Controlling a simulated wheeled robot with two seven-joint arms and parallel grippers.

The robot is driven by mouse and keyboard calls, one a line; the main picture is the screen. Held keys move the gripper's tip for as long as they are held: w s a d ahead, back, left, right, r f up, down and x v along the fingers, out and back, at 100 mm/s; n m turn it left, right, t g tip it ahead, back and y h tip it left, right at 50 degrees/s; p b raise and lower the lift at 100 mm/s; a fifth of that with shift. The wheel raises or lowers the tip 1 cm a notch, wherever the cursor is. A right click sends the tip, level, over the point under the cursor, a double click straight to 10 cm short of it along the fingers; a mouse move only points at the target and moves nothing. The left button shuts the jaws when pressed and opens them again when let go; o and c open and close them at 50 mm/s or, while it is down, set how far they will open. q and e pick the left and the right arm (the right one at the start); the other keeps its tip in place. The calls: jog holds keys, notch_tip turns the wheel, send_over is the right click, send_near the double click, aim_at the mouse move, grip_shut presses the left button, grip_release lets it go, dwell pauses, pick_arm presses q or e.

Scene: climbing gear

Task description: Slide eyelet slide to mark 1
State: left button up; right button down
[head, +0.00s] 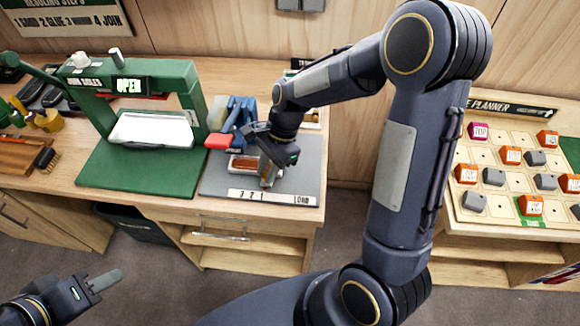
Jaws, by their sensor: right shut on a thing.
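The eyelet press, with a blue body and red lever (218,142), stands on a grey mat (308,165). A white strip (282,198) along the mat's front reads 3, 2, 1 and LOAD from left to right. My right gripper (268,177) reaches down over the mat and is shut on a small pale piece (268,183), which looks like the eyelet slide. The piece sits just behind the strip, close to mark 1; its exact alignment cannot be told. The gripper hides much of it. My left gripper (106,280) is low at the left, away from the bench, its finger gap unclear.
A reddish-brown block in a pale frame (243,163) lies left of my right gripper. A green press (190,85) with an OPEN sign stands on a green mat (140,180) to the left. A planner board (510,160) with coloured blocks is at the right.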

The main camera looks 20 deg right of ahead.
jog(key=shift+w+a, duration=0.25)
jog(key=shift+a, duration=0.05)
jog(key=c, duration=1.3)
grip_release()
jog(key=shift+o, duration=0.2)
jog(key=shift+r, duration=0.1)
jog(key=v, duration=0.7)
jog(key=shift+d+r, duration=0.2)
jog(key=shift+r, duration=0.05)
